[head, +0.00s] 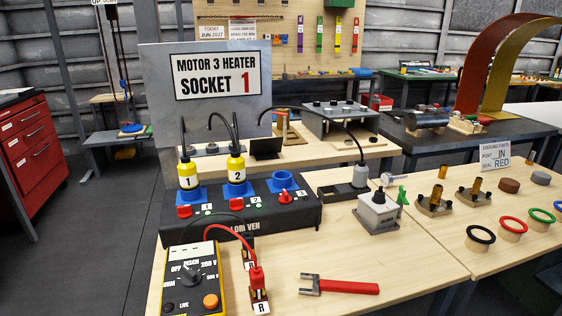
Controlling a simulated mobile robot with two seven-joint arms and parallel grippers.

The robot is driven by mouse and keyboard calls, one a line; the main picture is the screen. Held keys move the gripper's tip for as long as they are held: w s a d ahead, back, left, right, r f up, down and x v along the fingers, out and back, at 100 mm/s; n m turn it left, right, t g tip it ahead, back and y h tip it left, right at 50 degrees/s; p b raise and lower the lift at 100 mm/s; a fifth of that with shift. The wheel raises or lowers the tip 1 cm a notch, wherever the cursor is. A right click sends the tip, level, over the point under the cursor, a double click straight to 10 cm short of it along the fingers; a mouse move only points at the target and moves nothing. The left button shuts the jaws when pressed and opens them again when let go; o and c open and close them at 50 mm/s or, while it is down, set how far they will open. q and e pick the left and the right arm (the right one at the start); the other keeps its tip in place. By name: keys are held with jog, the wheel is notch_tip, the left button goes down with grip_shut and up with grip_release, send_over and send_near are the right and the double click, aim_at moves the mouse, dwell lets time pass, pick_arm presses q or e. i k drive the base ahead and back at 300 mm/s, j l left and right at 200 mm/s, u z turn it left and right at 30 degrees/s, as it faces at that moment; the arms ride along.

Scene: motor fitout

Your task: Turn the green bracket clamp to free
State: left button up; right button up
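A small green clamp (402,196) stands in the head view on the right part of the near bench. It is just right of a grey box (379,211) with a knob on top. A light metal piece (391,180) sits just behind the clamp. The clamp is small in view, and I cannot tell which position it is turned to. Neither of my grippers shows in the head view.
A red-handled tool (345,287) lies at the bench front. A black socket unit (240,215) with yellow plugs and a yellow meter (193,280) stand left. Brass fittings (434,203) and coloured rings (512,226) are right. Bare wood lies between tool and grey box.

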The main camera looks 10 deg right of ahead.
aim_at(402, 198)
jog(key=l+z, duration=0.4)
jog(key=i+l+z, duration=0.2)
jog(key=l+z, duration=0.15)
jog(key=i+l+z, duration=0.15)
jog(key=l+z, duration=0.25)
jog(key=i+l+z, duration=0.2)
jog(key=z, duration=0.15)
